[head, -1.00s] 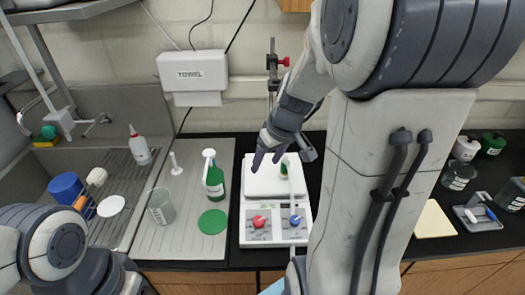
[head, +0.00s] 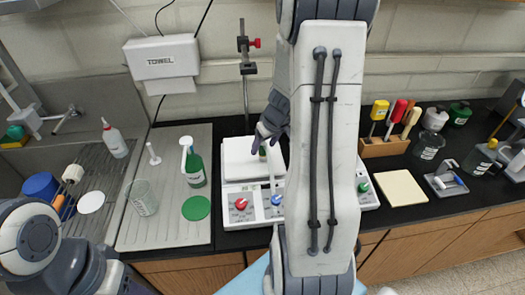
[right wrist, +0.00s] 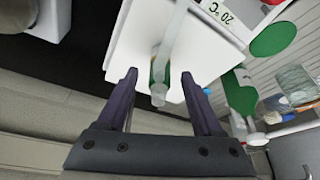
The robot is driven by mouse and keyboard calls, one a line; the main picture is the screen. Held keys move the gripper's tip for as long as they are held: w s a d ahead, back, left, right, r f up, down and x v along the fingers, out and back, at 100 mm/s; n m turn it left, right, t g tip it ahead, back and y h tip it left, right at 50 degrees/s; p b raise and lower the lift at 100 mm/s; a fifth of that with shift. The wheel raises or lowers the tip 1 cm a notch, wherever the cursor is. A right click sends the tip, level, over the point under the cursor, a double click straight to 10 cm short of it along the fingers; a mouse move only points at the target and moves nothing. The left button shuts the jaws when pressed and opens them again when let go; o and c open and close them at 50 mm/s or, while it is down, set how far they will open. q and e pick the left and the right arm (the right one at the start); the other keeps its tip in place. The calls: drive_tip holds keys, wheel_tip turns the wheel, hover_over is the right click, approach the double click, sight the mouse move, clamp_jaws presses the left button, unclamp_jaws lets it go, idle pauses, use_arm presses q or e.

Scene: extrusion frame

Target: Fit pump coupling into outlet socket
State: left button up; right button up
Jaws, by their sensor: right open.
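My right gripper (head: 266,137) is open above the white plate (head: 238,160) of a bench unit; its dark fingers also show in the right wrist view (right wrist: 158,76). In that view a translucent strip or tube (right wrist: 172,45) with a green and orange part lies between and beyond the fingers. I cannot tell whether they touch it. In the head view a small green part shows beside the fingertips, partly hidden. I cannot tell for sure which part is the pump coupling or the outlet socket. My left arm enters at the lower left; its gripper is out of view.
A green bottle with a white top (head: 194,166), a beaker (head: 143,197) and a green disc (head: 196,208) stand left of the unit. A clamp stand (head: 244,70) rises behind it. A beige board (head: 401,188) and tool rack (head: 384,146) are right. My right arm hides much of the middle.

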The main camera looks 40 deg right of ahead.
drive_tip(key=shift+x, duration=0.9)
clamp_jaws()
drive_tip(key=shift+r, duration=0.15)
